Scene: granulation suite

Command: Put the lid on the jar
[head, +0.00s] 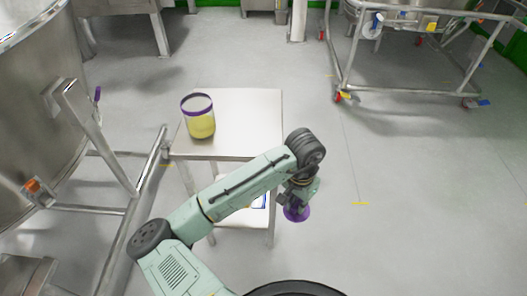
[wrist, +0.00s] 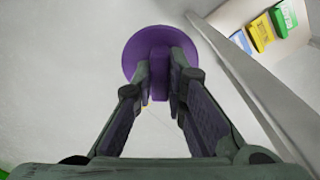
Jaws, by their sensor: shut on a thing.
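The jar (head: 200,117) stands upright on the left part of a small steel table. It is clear, with a purple rim around its open top and yellow contents. My gripper (wrist: 158,70) is shut on the knob of the purple lid (wrist: 135,48). In the head view the lid (head: 296,214) hangs below my gripper (head: 298,200), to the right of the table and apart from the jar. The fingers are partly hidden by the wrist in the head view.
The small table's top (head: 245,115) is bare right of the jar. A large steel vessel (head: 40,120) stands close on the left. A wheeled steel frame (head: 400,82) stands at the back right. Yellow and green items (wrist: 262,32) show in the wrist view.

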